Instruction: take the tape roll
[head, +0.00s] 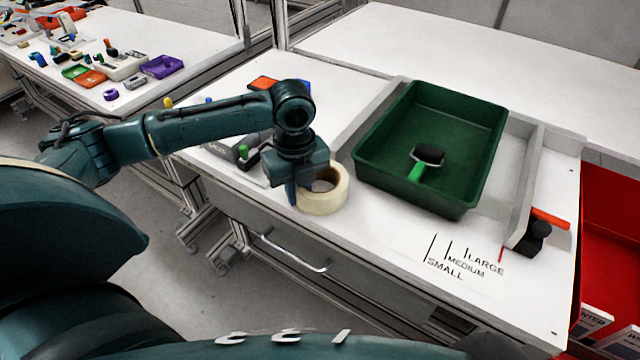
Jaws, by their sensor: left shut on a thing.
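The tape roll (326,197) is a cream ring on the white table, left of the green tray. It appears to lie flat, its hole facing up. My left gripper (297,195) points down at the roll's left side and is shut on its wall. One finger shows in front of the roll's left edge; the other is mostly hidden by the gripper and the roll. I cannot tell whether the roll is lifted off the table. My right gripper is not in view.
A green tray (381,165) holding a small roller with a green handle (417,172) stands right of the roll. A grey device (228,150) lies behind my left gripper. A red bin (610,230) is at the far right. The table's front edge is close to the roll.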

